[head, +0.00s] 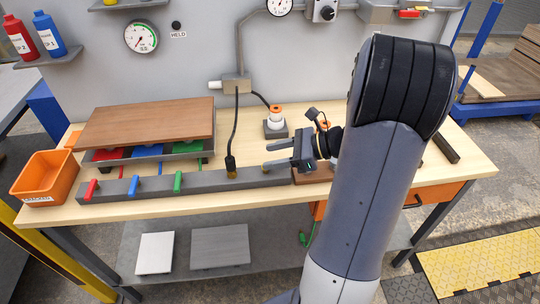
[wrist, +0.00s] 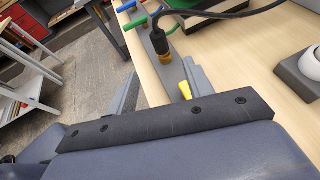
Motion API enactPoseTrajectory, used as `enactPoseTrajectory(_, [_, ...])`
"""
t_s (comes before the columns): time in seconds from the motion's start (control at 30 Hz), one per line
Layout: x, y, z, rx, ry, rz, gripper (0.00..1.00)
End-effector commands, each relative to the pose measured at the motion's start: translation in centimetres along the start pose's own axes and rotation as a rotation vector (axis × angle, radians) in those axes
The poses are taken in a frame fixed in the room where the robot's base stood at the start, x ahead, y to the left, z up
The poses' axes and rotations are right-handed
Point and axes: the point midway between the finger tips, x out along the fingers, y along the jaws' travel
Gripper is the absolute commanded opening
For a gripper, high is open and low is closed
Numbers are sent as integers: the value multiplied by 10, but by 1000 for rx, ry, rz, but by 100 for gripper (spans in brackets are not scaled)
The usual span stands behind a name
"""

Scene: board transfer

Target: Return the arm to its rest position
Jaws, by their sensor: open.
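My gripper (head: 279,155) is open and empty over the workbench (head: 255,212) in the head view, its fingers pointing left. It is above the right part of a long grey rail (head: 215,182). My large grey arm link covers the right middle of the head view and hides part of the bench.
The rail carries red (head: 91,190), blue (head: 133,187) and green (head: 178,182) handles and a black cable plug (head: 231,165). A brown board (head: 150,122) lies over a tray at left, near an orange bin (head: 45,178).

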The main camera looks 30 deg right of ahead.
Motion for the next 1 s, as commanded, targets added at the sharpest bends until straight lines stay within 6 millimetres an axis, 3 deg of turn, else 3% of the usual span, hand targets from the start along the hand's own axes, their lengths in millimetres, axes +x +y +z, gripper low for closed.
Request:
enactPoseTrajectory(0.27, [10, 0, 0, 0, -1, 2, 49])
enactPoseTrajectory(0.8, [98, 1, 1, 0, -1, 4, 49])
enactPoseTrajectory(0.93, [110, 0, 1, 0, 0, 2, 49])
enactPoseTrajectory(1.0, [106, 0, 7, -1, 0, -1, 49])
